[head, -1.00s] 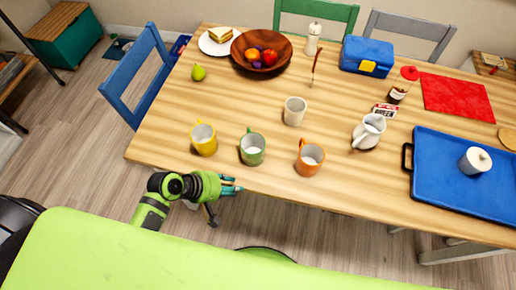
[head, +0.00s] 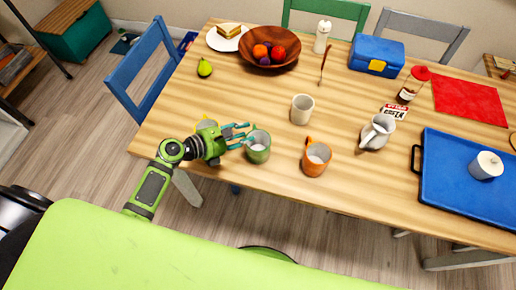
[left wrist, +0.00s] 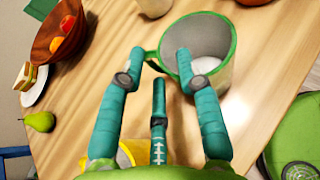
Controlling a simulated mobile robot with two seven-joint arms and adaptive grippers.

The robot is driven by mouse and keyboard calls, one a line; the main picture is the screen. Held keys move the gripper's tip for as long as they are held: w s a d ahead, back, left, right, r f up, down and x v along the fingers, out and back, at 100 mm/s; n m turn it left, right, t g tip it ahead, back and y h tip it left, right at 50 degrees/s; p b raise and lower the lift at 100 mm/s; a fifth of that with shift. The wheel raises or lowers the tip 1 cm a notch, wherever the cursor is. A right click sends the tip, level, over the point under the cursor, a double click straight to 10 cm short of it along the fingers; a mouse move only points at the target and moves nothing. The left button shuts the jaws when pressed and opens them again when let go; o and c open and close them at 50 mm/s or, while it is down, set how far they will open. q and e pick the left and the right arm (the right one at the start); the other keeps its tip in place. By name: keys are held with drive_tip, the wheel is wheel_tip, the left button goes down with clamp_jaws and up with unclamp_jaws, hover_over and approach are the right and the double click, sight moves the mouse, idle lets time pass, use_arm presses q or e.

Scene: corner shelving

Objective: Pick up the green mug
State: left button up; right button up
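The green mug (head: 258,149) stands upright near the front edge of the wooden table, between the yellow mug and the orange mug. In the left wrist view the green mug (left wrist: 210,48) is large, with its handle toward the gripper. My left gripper (head: 243,134) is open at the mug's left side, its fingertips close to the handle. In the left wrist view the open fingers of my left gripper (left wrist: 160,62) reach to the handle and rim; whether they touch is unclear. My right gripper is not in view.
The yellow mug (head: 206,125) is mostly hidden behind my left gripper. The orange mug (head: 316,160) stands right of the green one, and a white cup (head: 302,109) stands behind. A pitcher (head: 376,133) and blue tray (head: 460,199) are farther right.

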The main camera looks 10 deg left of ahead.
use_arm(q)
drive_tip(key=x, duration=0.2)
drive_tip(key=shift+w+d+f+b, duration=0.1)
drive_tip(key=shift+w+b, duration=0.1)
drive_tip(key=shift+b, duration=0.2)
clamp_jaws()
